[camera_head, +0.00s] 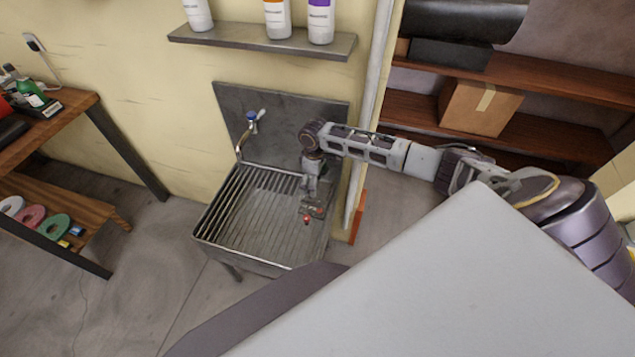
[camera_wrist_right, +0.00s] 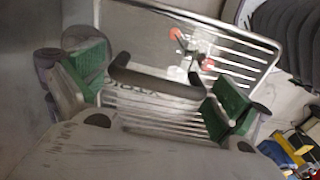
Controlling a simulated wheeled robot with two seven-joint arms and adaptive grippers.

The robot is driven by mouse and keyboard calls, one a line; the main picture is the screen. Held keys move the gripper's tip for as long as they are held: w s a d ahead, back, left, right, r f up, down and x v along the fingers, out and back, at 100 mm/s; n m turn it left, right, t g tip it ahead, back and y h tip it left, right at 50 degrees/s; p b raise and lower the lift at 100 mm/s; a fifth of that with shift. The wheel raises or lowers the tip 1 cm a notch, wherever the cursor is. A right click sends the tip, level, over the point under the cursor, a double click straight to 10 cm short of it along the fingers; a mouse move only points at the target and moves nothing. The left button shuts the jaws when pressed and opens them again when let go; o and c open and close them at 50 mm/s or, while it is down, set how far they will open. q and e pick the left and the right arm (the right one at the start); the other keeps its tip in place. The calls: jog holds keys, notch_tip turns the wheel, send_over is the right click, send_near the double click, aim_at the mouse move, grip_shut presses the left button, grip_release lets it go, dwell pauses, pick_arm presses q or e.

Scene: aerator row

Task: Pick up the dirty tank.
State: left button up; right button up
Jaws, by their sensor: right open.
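My right gripper (camera_head: 311,198) reaches down over the metal sink (camera_head: 214,236), near its right side. In the right wrist view my right gripper (camera_wrist_right: 158,84) is open, with its green pads wide apart. A dark rounded bar (camera_wrist_right: 150,84) lies across the gap between the pads. I cannot tell whether it touches them or whether it is the dirty tank's handle. A small grey piece with red ends (camera_wrist_right: 192,48) shows beyond the bar. I cannot clearly make out the dirty tank's body. My left gripper is not in view.
A tap (camera_head: 251,120) stands at the sink's back left. A shelf with bottles (camera_head: 262,40) hangs above. A pipe (camera_head: 368,100) and an orange piece (camera_head: 357,216) stand right of the sink. A wooden workbench (camera_head: 50,130) is on the left, with open floor between.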

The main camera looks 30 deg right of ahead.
jog(key=shift+c, duration=0.4)
jog(key=c, duration=1.4)
